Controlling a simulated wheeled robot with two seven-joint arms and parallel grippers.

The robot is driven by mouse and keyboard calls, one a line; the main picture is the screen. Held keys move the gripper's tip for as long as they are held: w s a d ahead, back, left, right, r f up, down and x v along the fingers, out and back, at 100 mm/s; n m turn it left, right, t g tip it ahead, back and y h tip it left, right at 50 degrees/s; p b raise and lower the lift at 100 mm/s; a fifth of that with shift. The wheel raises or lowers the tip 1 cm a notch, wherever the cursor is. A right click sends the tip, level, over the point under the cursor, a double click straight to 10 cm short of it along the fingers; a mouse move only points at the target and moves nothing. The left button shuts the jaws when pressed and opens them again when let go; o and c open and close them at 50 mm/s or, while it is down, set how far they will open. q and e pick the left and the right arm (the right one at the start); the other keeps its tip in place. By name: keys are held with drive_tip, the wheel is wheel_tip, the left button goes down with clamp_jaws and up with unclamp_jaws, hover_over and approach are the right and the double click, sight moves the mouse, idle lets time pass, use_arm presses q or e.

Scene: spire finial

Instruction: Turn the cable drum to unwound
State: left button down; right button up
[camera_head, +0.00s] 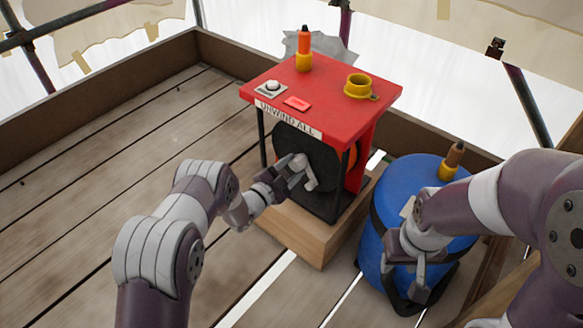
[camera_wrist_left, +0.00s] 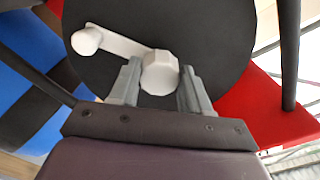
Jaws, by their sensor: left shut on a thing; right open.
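The cable drum (camera_head: 312,150) is a dark disc in a black frame under a red top. It also shows in the left wrist view (camera_wrist_left: 215,40) as a black disc with a white crank (camera_wrist_left: 122,44), whose knob is at the upper left and whose faceted hub (camera_wrist_left: 160,74) is near the drum's middle. My left gripper (camera_head: 290,172) is at the drum's front face; in the left wrist view its grey fingers (camera_wrist_left: 158,85) are shut on the white hub. My right gripper (camera_head: 402,275) is open in front of the blue barrel, away from the drum.
The red top (camera_head: 335,82) is labelled "UNWIND ALL" and carries an orange-yellow piece, a yellow ring (camera_head: 360,86) and a white button. A blue barrel (camera_head: 372,245) with a brown-and-yellow piece (camera_head: 452,160) stands at right. The plank floor (camera_head: 100,140) at left is clear.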

use_arm(q)
drive_tip(key=shift+m, duration=0.4)
drive_tip(key=c, duration=0.5)
unclamp_jaws()
drive_tip(key=shift+s+a+r+p, duration=0.1)
drive_tip(key=shift+s+a+p, duration=0.1)
drive_tip(key=shift+s+p, duration=0.1)
drive_tip(key=p+v, duration=0.5)
drive_tip(key=v, duration=0.7)
drive_tip(key=shift+a, duration=0.1)
